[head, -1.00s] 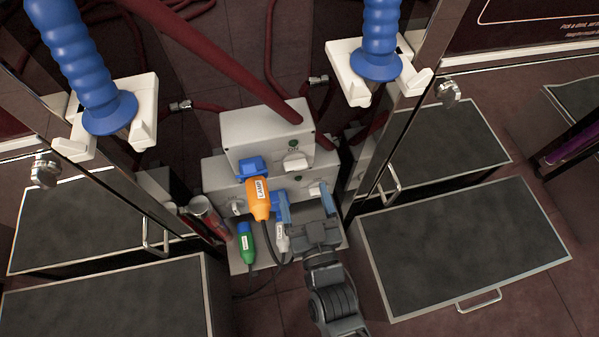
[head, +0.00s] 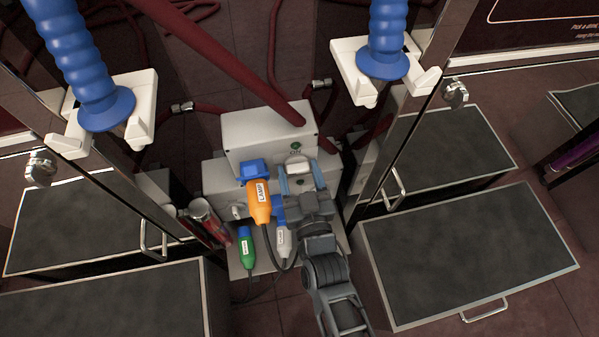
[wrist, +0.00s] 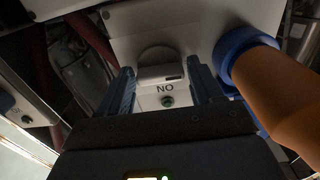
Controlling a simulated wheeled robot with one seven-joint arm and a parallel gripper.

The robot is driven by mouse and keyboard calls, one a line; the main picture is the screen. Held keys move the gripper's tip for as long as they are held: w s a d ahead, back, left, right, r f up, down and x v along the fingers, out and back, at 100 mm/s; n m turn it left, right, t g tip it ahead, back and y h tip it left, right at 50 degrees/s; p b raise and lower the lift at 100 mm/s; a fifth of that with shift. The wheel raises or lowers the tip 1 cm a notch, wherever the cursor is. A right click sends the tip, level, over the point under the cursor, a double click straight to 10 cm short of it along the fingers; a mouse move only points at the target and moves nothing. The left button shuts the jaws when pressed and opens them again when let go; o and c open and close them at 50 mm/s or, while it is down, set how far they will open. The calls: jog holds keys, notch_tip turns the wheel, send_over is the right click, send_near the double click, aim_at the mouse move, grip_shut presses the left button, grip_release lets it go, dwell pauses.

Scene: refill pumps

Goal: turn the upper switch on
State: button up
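My gripper (head: 301,178) is open, with one finger on each side of the switch. I cannot tell whether either finger touches it. The lower box's right part is hidden behind my gripper.
An orange LAMP plug (head: 259,203) in a blue socket stands close left of my gripper; it looms at right in the wrist view (wrist: 275,92). A green plug (head: 246,248) and a grey plug (head: 283,243) are lower.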

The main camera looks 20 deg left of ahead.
jog(key=c, duration=0.7)
jog(key=shift+m, duration=0.4)
jog(key=shift+f+m+b, duration=0.1)
jog(key=shift+m+b, duration=3.4)
jog(key=shift+m, duration=4.6)
jog(key=o, duration=1)
